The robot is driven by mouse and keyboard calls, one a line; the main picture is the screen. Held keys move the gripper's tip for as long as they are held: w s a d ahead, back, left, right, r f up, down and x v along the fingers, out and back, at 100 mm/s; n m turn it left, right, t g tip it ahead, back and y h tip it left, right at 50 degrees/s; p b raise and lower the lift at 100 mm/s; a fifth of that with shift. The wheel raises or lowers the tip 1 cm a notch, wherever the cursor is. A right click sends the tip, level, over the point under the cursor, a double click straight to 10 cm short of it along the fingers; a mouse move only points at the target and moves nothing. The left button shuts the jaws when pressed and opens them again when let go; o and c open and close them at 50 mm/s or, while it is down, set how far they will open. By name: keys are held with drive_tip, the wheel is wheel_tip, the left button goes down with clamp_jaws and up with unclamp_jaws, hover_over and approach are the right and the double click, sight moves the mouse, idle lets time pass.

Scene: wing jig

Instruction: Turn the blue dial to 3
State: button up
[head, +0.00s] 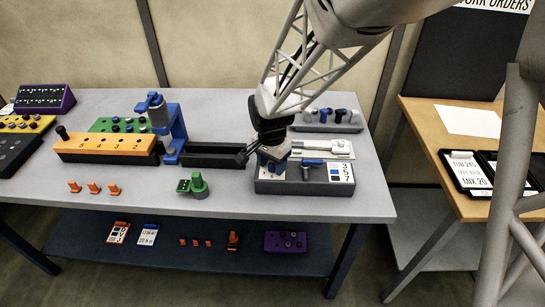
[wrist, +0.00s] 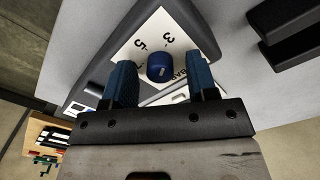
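The blue dial (wrist: 160,67) is a round knob with a small light mark on it, in the wrist view. It stands on a white label with printed numbers; a 3 and a 5 are readable above it. My gripper (wrist: 159,62) has its two blue fingers apart, one left and one right of the dial, with gaps showing on both sides. In the head view my gripper (head: 268,156) is low over the left part of a dark control box (head: 290,186), and hides the dial there. I cannot tell which number the dial's mark points to.
The box also carries a blue-handled part (head: 313,162) and a number card (head: 338,172). A green knob piece (head: 198,186) stands to its left, a dark channel (head: 215,161) behind that, and a tray of knobs (head: 327,127) behind the box. The front table strip is mostly clear.

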sight(273, 165)
drive_tip(key=shift+r, duration=0.1)
drive_tip(key=shift+r, duration=3.8)
drive_tip(key=shift+s+d+r, duration=0.1)
drive_tip(key=shift+d+r, duration=0.1)
drive_tip(key=s+d+r+n+t, duration=0.1)
drive_tip(key=s+d+r+n, duration=0.2)
drive_tip(key=s+d+r, duration=0.65)
drive_tip(key=s+d+r+n+t, duration=0.1)
drive_tip(key=s+d+n, duration=0.2)
drive_tip(key=s+d, duration=0.8)
drive_tip(key=shift+s+d+n+t, duration=0.3)
drive_tip(key=shift+s+t, duration=0.1)
drive_tip(key=shift+s, duration=1.45)
drive_tip(key=shift+r, duration=0.1)
